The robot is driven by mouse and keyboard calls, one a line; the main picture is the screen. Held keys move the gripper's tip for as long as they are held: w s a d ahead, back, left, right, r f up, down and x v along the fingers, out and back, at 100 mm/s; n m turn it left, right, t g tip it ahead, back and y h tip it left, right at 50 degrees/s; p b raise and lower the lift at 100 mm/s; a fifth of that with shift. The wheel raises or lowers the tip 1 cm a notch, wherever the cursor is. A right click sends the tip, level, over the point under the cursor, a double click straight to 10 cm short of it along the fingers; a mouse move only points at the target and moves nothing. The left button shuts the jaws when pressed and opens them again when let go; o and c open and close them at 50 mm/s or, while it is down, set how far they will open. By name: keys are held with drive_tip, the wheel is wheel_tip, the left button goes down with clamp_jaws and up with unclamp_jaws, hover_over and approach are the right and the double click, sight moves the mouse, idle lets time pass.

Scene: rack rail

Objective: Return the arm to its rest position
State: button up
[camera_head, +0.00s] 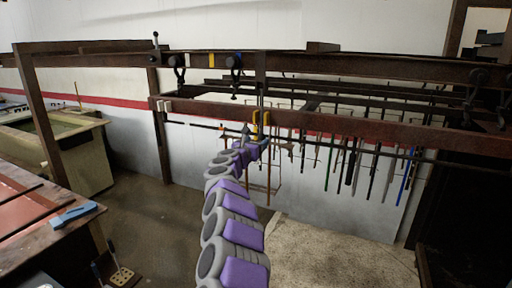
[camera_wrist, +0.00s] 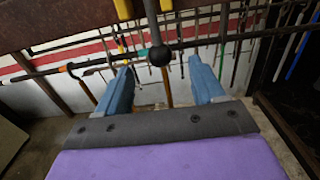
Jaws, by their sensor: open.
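My arm, purple and grey, reaches out to the rack rail, a long brown beam (camera_head: 340,127) with tools hanging behind it. My gripper (camera_head: 255,138) is at the beam's lower edge, near a yellow hook (camera_head: 265,121). In the wrist view my gripper (camera_wrist: 160,72) has its two blue fingers apart. A dark rod with a ball end (camera_wrist: 158,54) shows between the fingertips in the picture. I see nothing gripped, and whether the fingers touch the rod I cannot tell. A wooden handle (camera_wrist: 166,88) shows behind, between the fingers.
A thin dark bar (camera_head: 330,142) runs along below the beam. Several long tools (camera_head: 352,165) hang to the right. A workbench (camera_head: 30,225) with a blue block (camera_head: 73,215) stands at left, and a tub (camera_head: 80,155) behind it. The floor (camera_head: 150,225) between bench and arm is mostly clear.

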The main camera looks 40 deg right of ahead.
idle(0.4)
